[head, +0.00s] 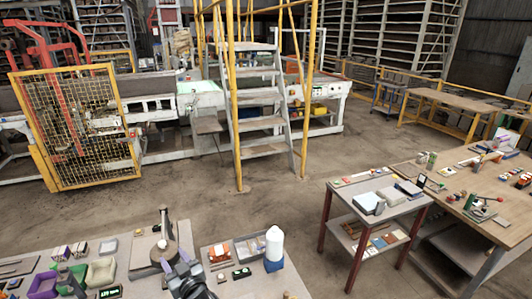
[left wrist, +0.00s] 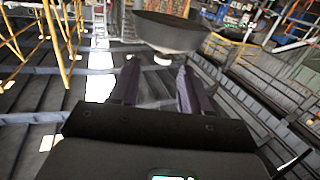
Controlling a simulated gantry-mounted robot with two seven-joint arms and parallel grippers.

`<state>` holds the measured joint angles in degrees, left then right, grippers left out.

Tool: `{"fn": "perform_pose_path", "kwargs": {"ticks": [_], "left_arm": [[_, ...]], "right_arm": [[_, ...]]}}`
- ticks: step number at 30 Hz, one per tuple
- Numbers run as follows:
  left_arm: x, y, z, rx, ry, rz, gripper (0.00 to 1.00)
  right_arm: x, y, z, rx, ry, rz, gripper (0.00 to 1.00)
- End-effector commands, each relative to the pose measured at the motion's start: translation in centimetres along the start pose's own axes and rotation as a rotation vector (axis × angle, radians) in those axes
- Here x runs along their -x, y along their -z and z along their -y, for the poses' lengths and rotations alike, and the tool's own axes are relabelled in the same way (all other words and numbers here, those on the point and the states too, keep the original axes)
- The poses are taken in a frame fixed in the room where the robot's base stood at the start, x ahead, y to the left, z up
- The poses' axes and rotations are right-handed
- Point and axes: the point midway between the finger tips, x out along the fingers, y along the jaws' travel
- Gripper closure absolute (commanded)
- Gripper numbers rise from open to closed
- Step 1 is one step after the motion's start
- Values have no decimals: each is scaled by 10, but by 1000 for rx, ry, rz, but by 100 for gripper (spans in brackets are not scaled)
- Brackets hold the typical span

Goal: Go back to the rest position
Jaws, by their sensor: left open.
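My left gripper (head: 186,276) shows at the bottom of the head view, over the front table's near part. In the left wrist view its two dark fingers (left wrist: 158,88) stand apart with nothing between them. A dark, wide, bowl-like shape (left wrist: 172,32) shows past the fingertips there; I cannot tell what it is. My right gripper is not in view.
The front table carries coloured bins (head: 101,271), a board with an upright grey device (head: 163,228), and a white bottle with a blue base (head: 274,245). A side table (head: 400,208) stands to the right. Bare floor lies beyond, before yellow-railed steps (head: 262,150).

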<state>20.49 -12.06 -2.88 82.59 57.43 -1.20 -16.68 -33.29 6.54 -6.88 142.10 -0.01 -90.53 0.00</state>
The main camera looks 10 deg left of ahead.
Motion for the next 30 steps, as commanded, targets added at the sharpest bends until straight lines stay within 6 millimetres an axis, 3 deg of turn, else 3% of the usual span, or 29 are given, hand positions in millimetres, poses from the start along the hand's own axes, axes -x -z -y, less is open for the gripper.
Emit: {"fn": "perform_pose_path", "kwargs": {"ticks": [5, 8, 11, 15, 18, 21, 25, 30], "left_arm": [[13, -30, 9, 8, -156, 135, 53], [38, -53, 17, -12, -304, 267, 53], [84, -76, 30, -79, -477, 439, 53], [167, -98, 66, -243, -676, 683, 53], [221, -104, 98, -381, -767, 827, 53], [263, -103, 130, -503, -820, 934, 53], [298, -99, 162, -624, -852, 1025, 53], [318, -95, 183, -703, -865, 1078, 53]], "right_arm": [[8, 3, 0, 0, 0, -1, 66], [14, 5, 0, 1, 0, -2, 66], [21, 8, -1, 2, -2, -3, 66], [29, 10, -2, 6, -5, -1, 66], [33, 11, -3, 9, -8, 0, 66], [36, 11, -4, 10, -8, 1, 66], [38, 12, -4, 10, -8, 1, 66], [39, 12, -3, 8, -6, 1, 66]]}}
